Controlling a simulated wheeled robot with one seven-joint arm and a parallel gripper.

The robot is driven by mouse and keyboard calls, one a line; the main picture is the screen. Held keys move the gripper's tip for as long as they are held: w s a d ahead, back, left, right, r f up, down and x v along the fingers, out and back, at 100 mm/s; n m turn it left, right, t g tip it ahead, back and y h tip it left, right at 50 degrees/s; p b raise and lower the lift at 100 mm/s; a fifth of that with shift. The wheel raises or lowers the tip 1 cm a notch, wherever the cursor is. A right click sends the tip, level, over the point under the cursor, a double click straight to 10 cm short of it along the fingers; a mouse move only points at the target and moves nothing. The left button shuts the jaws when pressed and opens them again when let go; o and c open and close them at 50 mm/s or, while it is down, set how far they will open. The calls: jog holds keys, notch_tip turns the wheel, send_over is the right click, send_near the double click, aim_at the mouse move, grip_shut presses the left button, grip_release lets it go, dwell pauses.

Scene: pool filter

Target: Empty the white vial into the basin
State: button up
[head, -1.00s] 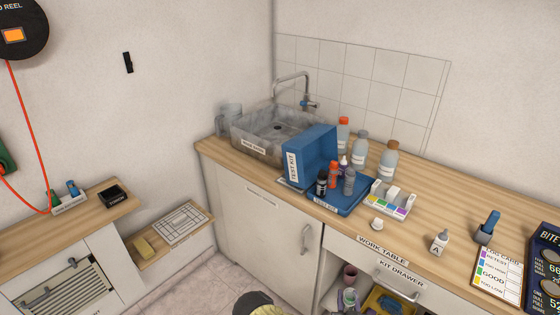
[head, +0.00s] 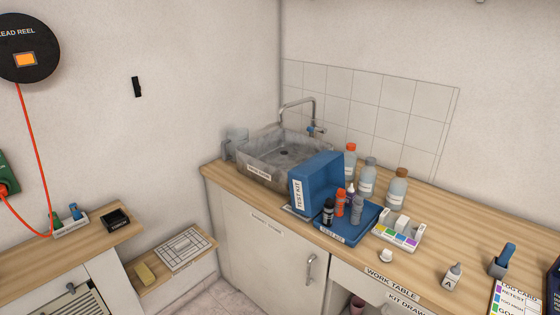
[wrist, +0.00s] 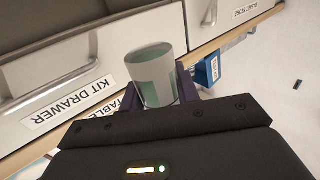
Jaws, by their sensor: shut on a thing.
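The grey basin (head: 258,174) is set into the far left corner of the wooden counter, under a metal tap (head: 300,108). In the wrist view my gripper (wrist: 158,94) is shut on the white vial (wrist: 151,68), which has a green patch on its side. The vial's round end shows grey-green; I cannot tell how full it is. The gripper is beside the counter front, near the kit drawer (wrist: 103,60), and is away from the basin. My gripper and the vial do not show in the head view.
A blue test kit case (head: 318,182) and its blue tray with small bottles stand just right of the basin. Several capped bottles (head: 368,180) stand behind them. A blurry clear jug (head: 234,143) is at the basin's left. A low shelf (head: 205,262) lies left of the counter.

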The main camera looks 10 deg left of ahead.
jog(key=r+p, duration=0.5)
jog(key=shift+d+r, duration=0.15)
jog(key=shift+d, duration=0.1)
jog(key=shift+a, duration=0.1)
jog(key=shift+w, duration=0.1)
